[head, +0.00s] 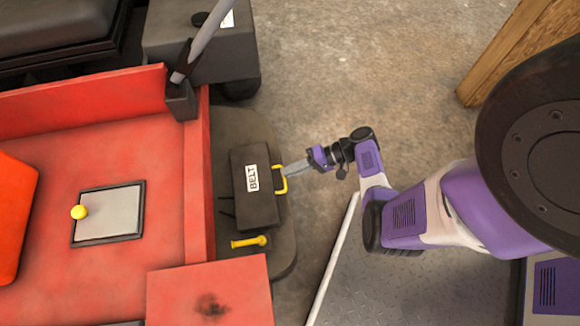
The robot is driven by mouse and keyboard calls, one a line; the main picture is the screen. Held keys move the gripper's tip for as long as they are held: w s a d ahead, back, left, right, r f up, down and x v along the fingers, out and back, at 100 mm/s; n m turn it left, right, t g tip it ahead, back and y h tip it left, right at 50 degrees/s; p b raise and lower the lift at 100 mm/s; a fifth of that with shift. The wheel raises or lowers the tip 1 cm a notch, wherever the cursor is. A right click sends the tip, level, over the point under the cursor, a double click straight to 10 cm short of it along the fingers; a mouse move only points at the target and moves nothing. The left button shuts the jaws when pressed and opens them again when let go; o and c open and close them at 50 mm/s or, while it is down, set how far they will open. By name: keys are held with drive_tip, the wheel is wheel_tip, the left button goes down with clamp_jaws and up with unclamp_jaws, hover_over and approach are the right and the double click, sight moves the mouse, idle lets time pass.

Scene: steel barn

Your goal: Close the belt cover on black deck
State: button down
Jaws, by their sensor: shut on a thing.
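The belt cover (256,205) is a dark grey box-like lid with a white BELT label (251,178). It sits on the black deck (238,126) beside the red machine body. A yellow handle (284,187) stands out from its right side. My gripper (291,171) reaches in from the right and is shut on the yellow handle. The fingertips hide part of the handle. I cannot tell from this top view how far the cover is tilted.
A yellow lever (249,242) lies on the deck just below the cover. The red body (120,190) carries a grey hatch with a yellow knob (78,212). A slanted grey pole (203,38) rises above. Bare concrete (340,80) is open at upper right, near a wooden post (515,55).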

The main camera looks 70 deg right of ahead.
drive_tip(key=shift+s+f, duration=0.1)
drive_tip(key=shift+f, duration=0.4)
drive_tip(key=c, duration=1.8)
unclamp_jaws()
drive_tip(key=shift+p+v, duration=0.5)
drive_tip(key=shift+v, duration=3.45)
drive_tip(key=shift+f, duration=0.1)
